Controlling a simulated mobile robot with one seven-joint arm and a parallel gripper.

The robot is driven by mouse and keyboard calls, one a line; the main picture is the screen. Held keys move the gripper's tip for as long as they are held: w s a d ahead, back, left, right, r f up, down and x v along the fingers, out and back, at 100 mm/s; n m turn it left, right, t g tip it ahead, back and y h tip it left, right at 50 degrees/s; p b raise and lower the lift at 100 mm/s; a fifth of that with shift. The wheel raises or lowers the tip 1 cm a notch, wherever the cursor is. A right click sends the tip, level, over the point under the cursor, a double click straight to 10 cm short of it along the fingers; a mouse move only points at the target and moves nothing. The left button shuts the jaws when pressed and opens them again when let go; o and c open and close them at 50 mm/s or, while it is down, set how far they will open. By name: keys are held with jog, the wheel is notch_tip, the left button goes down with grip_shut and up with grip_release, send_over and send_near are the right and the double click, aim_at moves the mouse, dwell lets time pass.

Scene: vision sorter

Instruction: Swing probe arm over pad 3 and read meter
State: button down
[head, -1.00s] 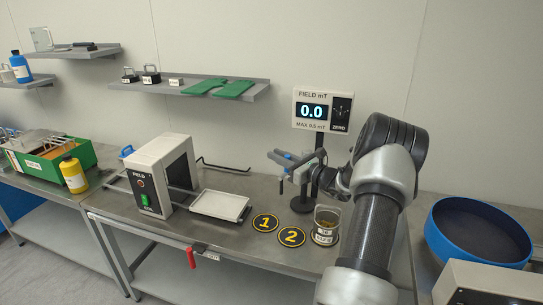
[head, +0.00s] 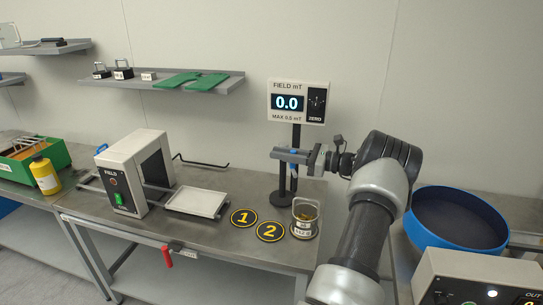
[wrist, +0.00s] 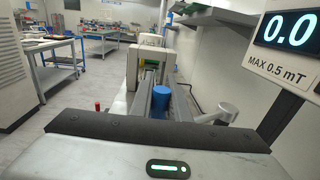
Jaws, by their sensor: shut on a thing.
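The field meter (head: 297,102) stands on a black post and reads 0.0; its display also shows in the wrist view (wrist: 287,28). My gripper (head: 283,153) is in front of the post, above the bench, shut on the blue handle of the probe arm (head: 293,151). The blue handle (wrist: 161,99) shows between my fingers in the wrist view, with a grey rounded part (wrist: 222,113) to its right. Pad 1 (head: 243,217) and pad 2 (head: 270,231) are bare.
A grey box labelled FIELD (head: 128,180) with a white tray (head: 197,203) stands left of the pads. A blue round basin (head: 460,238) is at the right, behind an instrument box (head: 470,275). A shelf (head: 165,87) with green plates is on the wall.

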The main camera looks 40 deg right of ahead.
aim_at(293, 167)
jog(key=shift+s+d+f, duration=0.25)
jog(key=shift+s+d, duration=0.3)
jog(key=shift+s, duration=0.2)
jog(key=shift+s+d+f, duration=0.2)
jog(key=shift+s+d, duration=0.35)
jog(key=shift+s, duration=0.2)
dwell(0.3)
jog(key=c, duration=1.8)
grip_release()
jog(key=shift+s+r, duration=0.2)
jog(key=shift+o, duration=0.6)
jog(key=shift+s+a+r, duration=0.1)
jog(key=shift+s, duration=0.05)
jog(key=shift+w, duration=0.2)
jog(key=shift+r, duration=0.1)
jog(key=b+v, duration=0.1)
jog(key=v, duration=1.6)
jog(key=shift+b, duration=0.35)
jog(key=shift+s, duration=0.15)
